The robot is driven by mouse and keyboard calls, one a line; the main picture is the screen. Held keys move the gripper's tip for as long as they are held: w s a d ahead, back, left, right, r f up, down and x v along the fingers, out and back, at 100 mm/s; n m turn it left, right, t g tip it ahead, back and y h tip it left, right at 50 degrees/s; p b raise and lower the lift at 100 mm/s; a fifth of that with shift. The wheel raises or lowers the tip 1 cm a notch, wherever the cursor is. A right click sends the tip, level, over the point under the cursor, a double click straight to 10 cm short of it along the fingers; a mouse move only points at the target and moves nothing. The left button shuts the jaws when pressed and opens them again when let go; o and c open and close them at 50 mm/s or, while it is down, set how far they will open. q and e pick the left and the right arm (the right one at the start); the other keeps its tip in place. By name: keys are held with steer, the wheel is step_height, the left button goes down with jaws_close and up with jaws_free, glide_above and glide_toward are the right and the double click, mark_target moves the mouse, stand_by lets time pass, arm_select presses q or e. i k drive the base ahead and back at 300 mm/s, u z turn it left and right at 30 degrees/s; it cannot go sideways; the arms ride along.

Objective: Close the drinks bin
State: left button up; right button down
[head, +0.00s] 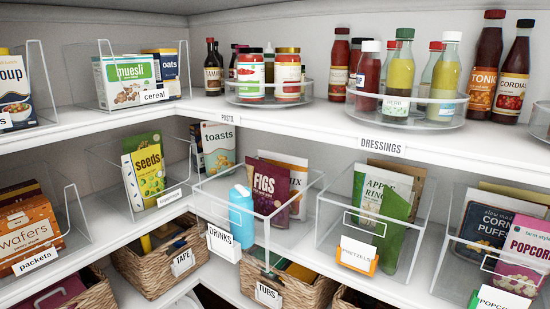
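The clear drinks bin (206,199) stands on the middle shelf near the corner, with white-edged see-through walls. Its white DRINKS label (223,243) hangs low at the front left and sits tilted. A blue bottle (242,214) stands upright at the front of the bin. Neither of my grippers shows in the head view.
Below are woven baskets labelled TAPE (160,268) and TUBS (290,291). To the right is the pretzels bin (398,250). To the left is a clear bin with a seeds packet (146,170). Bottles on turntables (262,97) fill the upper shelf.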

mark_target(277, 183)
steer(key=u, duration=1.55)
steer(key=i, duration=0.85)
steer(key=z, duration=2.05)
